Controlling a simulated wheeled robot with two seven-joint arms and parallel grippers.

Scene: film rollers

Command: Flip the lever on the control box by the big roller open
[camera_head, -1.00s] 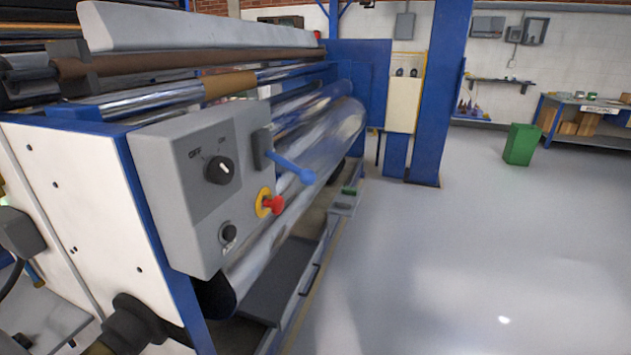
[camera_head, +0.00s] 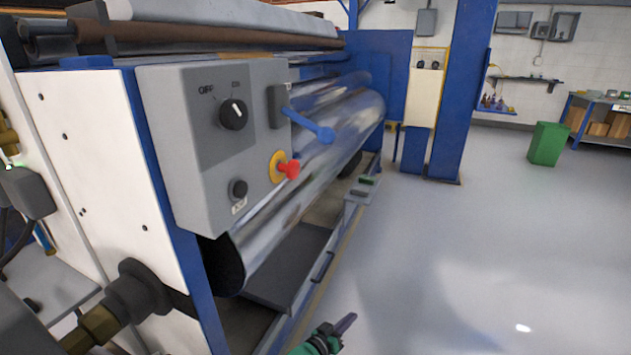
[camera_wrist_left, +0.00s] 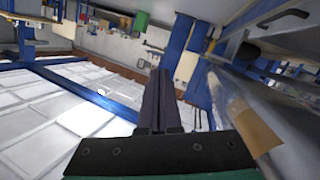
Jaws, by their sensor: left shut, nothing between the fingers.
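The grey control box (camera_head: 190,165) is mounted on the end of the machine, beside the big shiny roller (camera_head: 335,145). My right gripper is not in view.
The box also carries a black rotary switch (camera_head: 233,114), a red button (camera_head: 289,169) on a yellow ring and a small black knob (camera_head: 238,188). A blue column (camera_head: 466,90) and a green bin (camera_head: 547,143) stand further back. The floor on the right is clear.

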